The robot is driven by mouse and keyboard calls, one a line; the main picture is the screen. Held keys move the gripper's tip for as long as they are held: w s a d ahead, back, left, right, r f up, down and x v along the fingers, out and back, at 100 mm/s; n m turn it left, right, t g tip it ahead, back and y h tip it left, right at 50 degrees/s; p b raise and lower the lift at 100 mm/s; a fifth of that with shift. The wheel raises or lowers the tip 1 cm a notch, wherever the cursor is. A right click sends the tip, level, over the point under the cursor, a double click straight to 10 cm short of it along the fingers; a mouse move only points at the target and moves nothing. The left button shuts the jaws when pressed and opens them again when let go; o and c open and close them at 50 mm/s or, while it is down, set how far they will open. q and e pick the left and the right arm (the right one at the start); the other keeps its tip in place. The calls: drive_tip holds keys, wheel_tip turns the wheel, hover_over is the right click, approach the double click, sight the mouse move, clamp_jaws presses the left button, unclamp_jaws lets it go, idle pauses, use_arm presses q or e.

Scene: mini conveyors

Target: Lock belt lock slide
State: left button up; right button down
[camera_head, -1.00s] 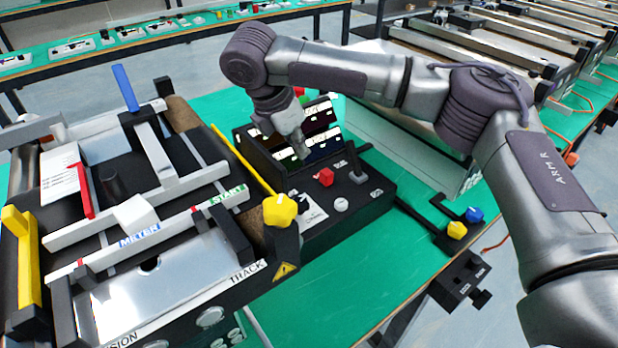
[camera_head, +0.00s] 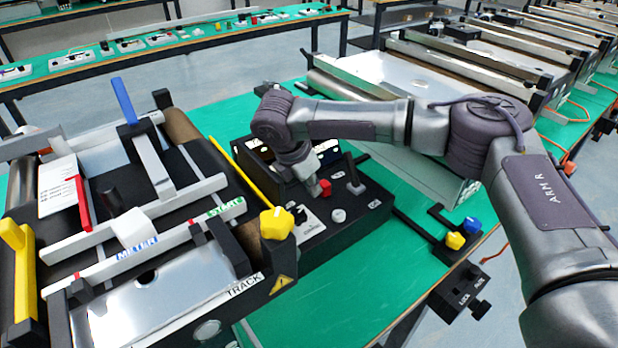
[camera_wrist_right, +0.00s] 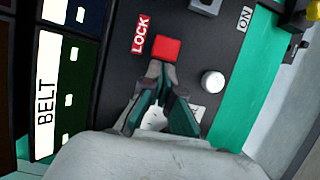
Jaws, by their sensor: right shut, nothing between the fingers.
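The red lock slide knob (camera_head: 324,187) sits on the black control box (camera_head: 370,211), partly beside my right fingertips. In the right wrist view the red knob (camera_wrist_right: 166,47) is by the LOCK label (camera_wrist_right: 141,34), with a BELT label (camera_wrist_right: 46,101) to its left. My right gripper (camera_head: 313,190) is shut and empty. In the right wrist view its fingertips (camera_wrist_right: 160,72) are right at the knob's near edge; I cannot tell whether they touch it. My left gripper is not in view.
A white round knob (camera_head: 338,215) and a lever (camera_head: 354,180) stand close to the red knob. The mini conveyor (camera_head: 140,215) with a yellow knob (camera_head: 277,223) is at the left. Green table surface (camera_head: 370,285) is clear in front.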

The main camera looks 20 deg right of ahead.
sight(327, 182)
drive_tip(key=shift+d, duration=0.1)
drive_tip(key=shift+w+d+r+p, duration=0.1)
drive_tip(key=shift+d+p, duration=0.1)
drive_tip(key=shift+p, duration=0.15)
drive_tip(key=d+p, duration=0.1)
drive_tip(key=w+d+p, duration=0.1)
drive_tip(key=d, duration=0.1)
drive_tip(key=shift+p, duration=0.35)
drive_tip(key=shift+w+d, duration=0.1)
drive_tip(key=shift+d, duration=0.1)
drive_tip(key=shift+a, duration=0.1)
